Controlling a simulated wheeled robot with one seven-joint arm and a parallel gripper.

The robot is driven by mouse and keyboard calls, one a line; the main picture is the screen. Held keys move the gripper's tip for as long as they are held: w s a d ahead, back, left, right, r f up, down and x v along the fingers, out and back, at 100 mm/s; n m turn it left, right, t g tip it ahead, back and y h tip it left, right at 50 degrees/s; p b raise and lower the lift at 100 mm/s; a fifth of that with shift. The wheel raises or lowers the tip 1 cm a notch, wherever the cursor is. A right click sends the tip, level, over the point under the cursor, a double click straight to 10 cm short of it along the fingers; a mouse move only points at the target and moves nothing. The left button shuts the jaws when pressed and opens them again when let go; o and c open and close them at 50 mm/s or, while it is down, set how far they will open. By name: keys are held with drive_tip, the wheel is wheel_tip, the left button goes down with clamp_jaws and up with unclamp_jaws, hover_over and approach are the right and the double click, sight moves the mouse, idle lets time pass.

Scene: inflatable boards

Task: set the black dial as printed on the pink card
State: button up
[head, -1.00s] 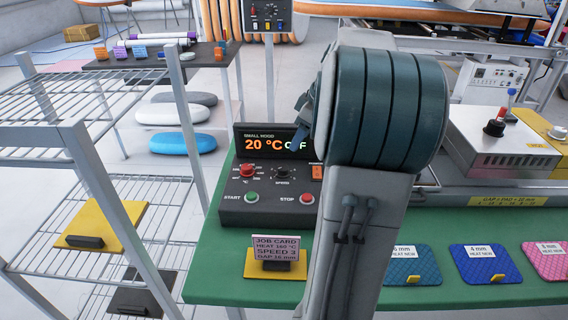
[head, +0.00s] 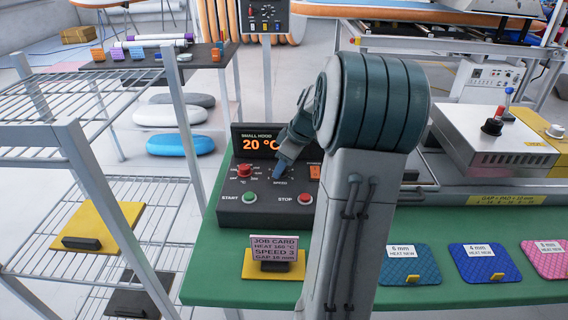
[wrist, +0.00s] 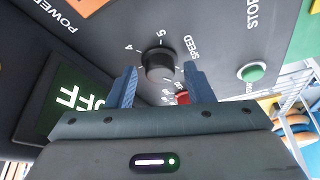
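The black dial (wrist: 160,65), marked SPEED, is on the dark control panel (head: 240,210). In the wrist view it sits between my two open fingertips, with 4 and 5 printed beside it; I cannot make out its pointer. My gripper (wrist: 162,84) is open, with a gap on both sides of the dial. The pink card (head: 272,247) stands in a dark holder on a yellow plate and reads HEAT 160 °C, SPEED 3 and a GAP line.
A red knob (head: 244,170) is left of the dial. A green START button (head: 250,197) and a red STOP button (head: 305,198) are below. The display (head: 258,143) reads 20 °C, with OFF in the wrist view. Coloured pads (head: 484,263) lie right on the green table.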

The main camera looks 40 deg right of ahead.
drive_tip(key=c, duration=0.7)
drive_tip(key=shift+m, duration=0.3)
drive_tip(key=m, duration=0.1)
drive_tip(key=m+h+b, duration=0.1)
drive_tip(key=m+b, duration=0.1)
drive_tip(key=m, duration=0.1)
drive_tip(key=shift+a+t+h, duration=0.25)
drive_tip(key=shift+t+h, duration=0.15)
drive_tip(key=m, duration=0.2)
drive_tip(key=m+h, duration=0.1)
drive_tip(key=m, duration=0.1)
drive_tip(key=m+h, duration=0.1)
drive_tip(key=m, duration=0.1)
drive_tip(key=shift+a+m, duration=0.25)
drive_tip(key=shift+m, duration=0.05)
drive_tip(key=m+g+h, duration=0.1)
drive_tip(key=m, duration=0.2)
drive_tip(key=m+g+h+b, duration=0.1)
drive_tip(key=m, duration=0.2)
drive_tip(key=shift+w+a+f, duration=0.1)
drive_tip(key=shift+w+a, duration=0.05)
drive_tip(key=shift+w, duration=0.05)
drive_tip(key=m+g, duration=0.1)
drive_tip(key=m, duration=0.2)
drive_tip(key=m+g+h+b, duration=0.1)
drive_tip(key=m, duration=0.2)
drive_tip(key=shift+w+m, duration=0.2)
drive_tip(key=shift+m, duration=0.1)
drive_tip(key=shift+a+g, duration=0.1)
drive_tip(key=shift+g, duration=0.2)
